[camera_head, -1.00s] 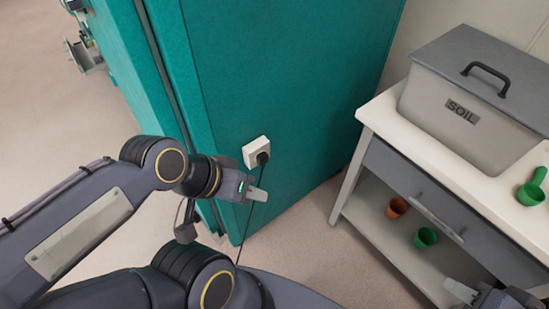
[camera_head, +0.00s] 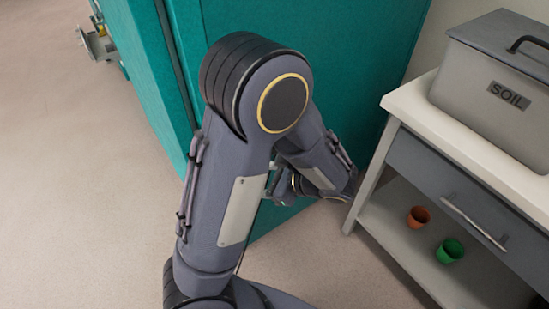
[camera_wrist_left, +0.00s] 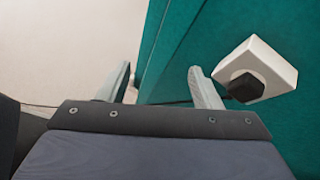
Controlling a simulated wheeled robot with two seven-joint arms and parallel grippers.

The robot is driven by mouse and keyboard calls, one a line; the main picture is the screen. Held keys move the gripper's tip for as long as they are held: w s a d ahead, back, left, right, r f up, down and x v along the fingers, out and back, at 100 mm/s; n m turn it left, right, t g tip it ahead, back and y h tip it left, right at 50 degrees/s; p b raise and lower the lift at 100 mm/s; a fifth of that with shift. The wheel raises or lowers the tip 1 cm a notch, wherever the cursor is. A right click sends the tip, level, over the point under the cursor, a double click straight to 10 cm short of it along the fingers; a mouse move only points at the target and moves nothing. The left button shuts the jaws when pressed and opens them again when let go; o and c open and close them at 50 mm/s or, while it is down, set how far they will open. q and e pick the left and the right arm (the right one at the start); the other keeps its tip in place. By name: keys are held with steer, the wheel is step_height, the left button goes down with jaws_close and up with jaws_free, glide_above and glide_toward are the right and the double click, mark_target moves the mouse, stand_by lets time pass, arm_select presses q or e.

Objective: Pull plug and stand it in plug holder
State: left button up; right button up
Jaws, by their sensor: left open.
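In the left wrist view the black plug (camera_wrist_left: 246,87) sits in a white socket box (camera_wrist_left: 268,58) on the teal chamber wall, at the right. My left gripper (camera_wrist_left: 160,76) is open, with its two pale fingers to the left of the plug and apart from it. A thin dark cable (camera_wrist_left: 172,101) runs from the plug side past the right finger. In the head view my left arm hides the plug and socket, and the left gripper's fingers do not show clearly. I see no plug holder. My right gripper is not in view.
The teal chamber (camera_head: 365,60) stands behind my arm. At the right, a white bench (camera_head: 455,130) bears a grey soil box (camera_head: 480,95). An orange pot (camera_head: 418,217) and a green pot (camera_head: 449,251) stand on its lower shelf.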

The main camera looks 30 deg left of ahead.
arm_select(q)
steer(key=w+d+f+m+t+y+b, duration=0.2)
steer(key=w+d+m+t+y, duration=0.3)
steer(key=w+m+t, duration=0.2)
steer(key=shift+w+d+f+m+t+b, duration=0.3)
steer(key=shift+w+d+f+t, duration=0.1)
steer(key=shift+w, duration=0.25)
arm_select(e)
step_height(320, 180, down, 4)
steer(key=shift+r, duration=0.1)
arm_select(q)
steer(key=shift+a, duration=0.15)
steer(key=x, duration=0.9)
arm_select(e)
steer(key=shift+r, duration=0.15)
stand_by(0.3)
